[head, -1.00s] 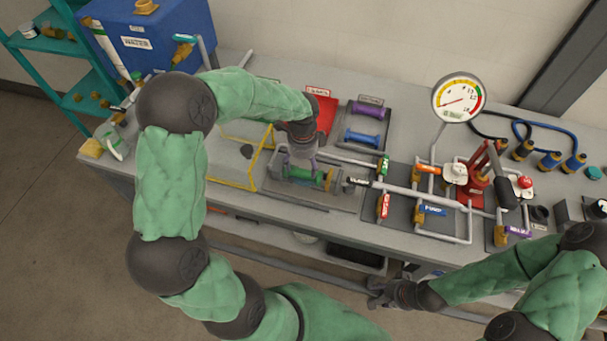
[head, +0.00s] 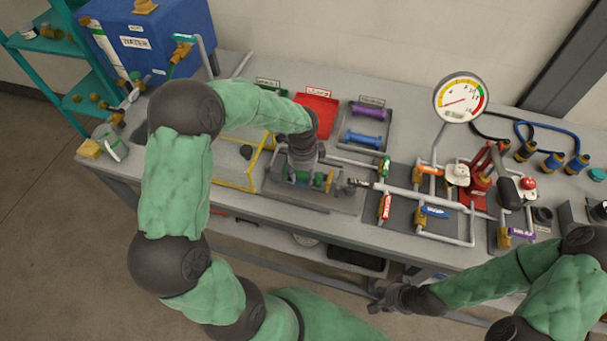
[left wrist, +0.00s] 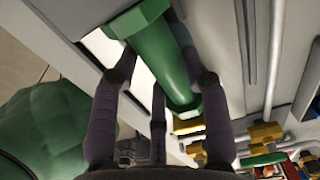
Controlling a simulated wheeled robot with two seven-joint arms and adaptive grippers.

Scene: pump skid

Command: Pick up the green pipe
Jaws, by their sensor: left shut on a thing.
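The green pipe (left wrist: 155,55) lies between the fingers of my left gripper (left wrist: 160,75) in the left wrist view, its hex end near the top. My left gripper is shut on it. In the head view my left gripper (head: 303,165) points down over the grey fixture (head: 280,192) at the bench's front, and mostly hides the pipe (head: 318,178). I cannot tell whether the pipe is clear of the fixture. My right gripper (head: 384,300) is in front of the bench, below its edge, away from the pipe; its fingers are too small to read.
Brass fittings (left wrist: 265,133) are close to the pipe. A tray with purple (head: 368,112) and blue (head: 362,137) pipes is at the back. Piping and a gauge (head: 460,97) stand right.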

